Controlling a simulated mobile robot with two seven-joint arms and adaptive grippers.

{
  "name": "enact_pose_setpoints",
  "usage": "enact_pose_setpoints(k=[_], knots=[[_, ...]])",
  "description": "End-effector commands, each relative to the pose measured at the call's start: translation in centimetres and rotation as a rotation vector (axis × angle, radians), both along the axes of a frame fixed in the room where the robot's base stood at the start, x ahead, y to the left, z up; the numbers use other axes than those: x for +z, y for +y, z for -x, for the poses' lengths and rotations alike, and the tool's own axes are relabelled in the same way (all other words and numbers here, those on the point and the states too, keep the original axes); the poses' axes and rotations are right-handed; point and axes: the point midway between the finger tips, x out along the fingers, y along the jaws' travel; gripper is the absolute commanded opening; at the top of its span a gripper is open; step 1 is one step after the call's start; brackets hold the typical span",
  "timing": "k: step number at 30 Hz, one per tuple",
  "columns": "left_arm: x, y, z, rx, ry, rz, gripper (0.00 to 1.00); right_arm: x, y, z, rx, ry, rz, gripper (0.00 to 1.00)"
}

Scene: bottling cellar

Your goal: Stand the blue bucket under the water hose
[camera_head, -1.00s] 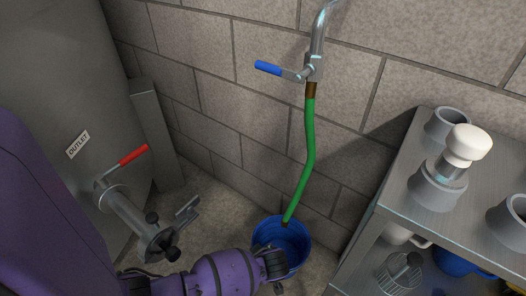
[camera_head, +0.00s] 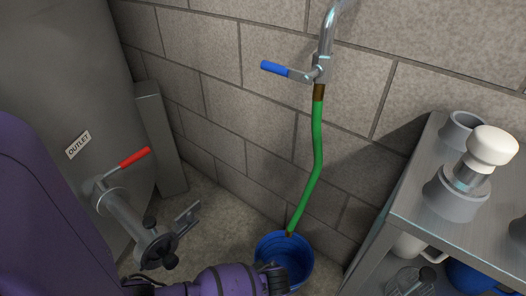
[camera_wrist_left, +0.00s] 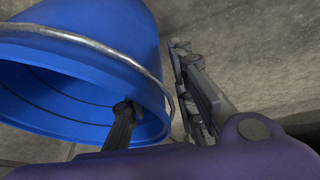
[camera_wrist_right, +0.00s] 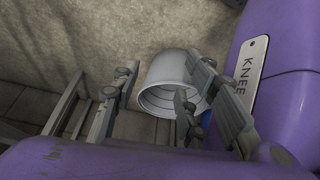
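The blue bucket (camera_head: 293,262) stands upright on the floor by the block wall; its lower part is cut off by the frame. The green water hose (camera_head: 317,150) hangs from a wall tap, its end overlapping the bucket's far rim. I cannot tell whether the end is inside the mouth. My left gripper (camera_head: 272,276) is at the bucket's near side. In the left wrist view, its fingers (camera_wrist_left: 160,95) straddle the wall of the bucket (camera_wrist_left: 85,60), one inside and one outside, with gaps. My right gripper (camera_wrist_right: 155,105) is open and empty, a pale grey bucket (camera_wrist_right: 165,75) beyond its fingers.
A steel shelf unit (camera_head: 415,212) with grey cups and a white-topped item (camera_head: 490,148) stands at right. A tank outlet valve with a red handle (camera_head: 134,158) juts out at left. The tap (camera_head: 322,68) has a blue lever (camera_head: 274,69). Bare floor shows left of the bucket.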

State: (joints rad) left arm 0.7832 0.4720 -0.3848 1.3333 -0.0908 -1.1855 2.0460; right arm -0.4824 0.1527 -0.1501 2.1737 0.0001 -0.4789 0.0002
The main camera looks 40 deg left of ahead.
Motion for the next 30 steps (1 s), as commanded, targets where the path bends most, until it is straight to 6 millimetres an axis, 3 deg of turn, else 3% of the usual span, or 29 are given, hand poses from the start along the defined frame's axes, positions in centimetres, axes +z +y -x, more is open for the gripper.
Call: enact_pose_setpoints(k=[8, 16, 21, 30], knots=[[1.4, -0.4, 0.2, 0.0, -0.001, 0.002, 0.23, 0.8, 0.1, -0.1, -0.005, -0.007, -0.002, 0.4], [7.0, -2.4, 1.2, 0.002, -0.004, 0.004, 0.23, 4.0, 0.4, -1.0, -0.03, -0.051, -0.01, 0.4], [9.8, -3.5, 1.9, 0.001, -0.003, 0.003, 0.23, 5.0, 0.5, -0.4, -0.049, -0.049, -0.013, 0.4], [11.4, -4.2, 2.5, 0.0, 0.001, 0.0, 0.23, 5.6, 0.4, 0.3, -0.064, -0.042, -0.012, 0.4]])
